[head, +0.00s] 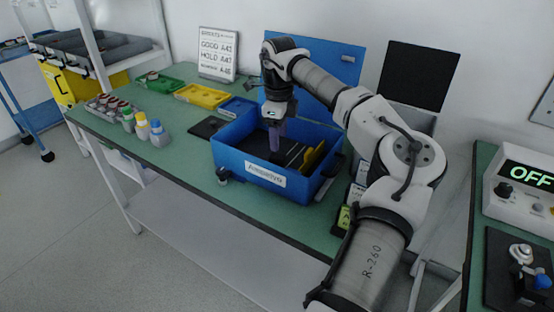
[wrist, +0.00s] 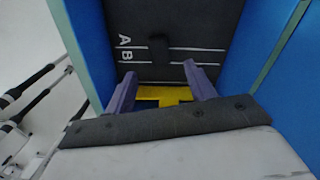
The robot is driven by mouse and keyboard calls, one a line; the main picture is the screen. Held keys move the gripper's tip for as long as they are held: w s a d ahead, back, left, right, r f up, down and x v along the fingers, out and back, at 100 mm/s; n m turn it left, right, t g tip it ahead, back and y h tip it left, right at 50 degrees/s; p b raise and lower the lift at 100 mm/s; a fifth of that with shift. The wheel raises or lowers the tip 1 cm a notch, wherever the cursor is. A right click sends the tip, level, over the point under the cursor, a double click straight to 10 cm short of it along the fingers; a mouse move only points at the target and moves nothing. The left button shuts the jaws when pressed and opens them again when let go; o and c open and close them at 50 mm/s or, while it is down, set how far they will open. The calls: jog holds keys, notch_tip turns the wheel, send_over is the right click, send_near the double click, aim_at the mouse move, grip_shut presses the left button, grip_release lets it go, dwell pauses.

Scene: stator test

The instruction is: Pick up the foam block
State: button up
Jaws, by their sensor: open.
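My gripper (head: 277,138) points down into the blue box (head: 238,164) on the green bench. In the wrist view, its two purple fingers (wrist: 159,69) are spread apart with nothing held between them. A small dark block (wrist: 158,48), perhaps the foam block, lies against a dark panel with white lines and the letters A and B. It is just beyond the fingertips, and its dark colour makes its edges hard to see. A yellow piece (wrist: 160,92) shows between the fingers, nearer the gripper body. I cannot pick out the foam block in the head view.
The box walls stand close around my gripper. A yellow piece (head: 313,157) and dark dividers fill the box's right part. Green, yellow and blue trays (head: 203,96) and several bottles (head: 142,127) stand to the left. A blue panel (head: 335,65) rises behind.

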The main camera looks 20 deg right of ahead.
aim_at(277, 156)
jog(key=shift+w+a+f+p, duration=0.1)
jog(key=shift+f+p, duration=0.3)
jog(key=shift+f, duration=1.4)
jog(key=shift+a+f+p, duration=0.1)
jog(key=shift+f+p, duration=0.25)
jog(key=shift+f, duration=1.45)
jog(key=c, duration=1)
jog(key=shift+r, duration=0.1)
jog(key=shift+c, duration=0.2)
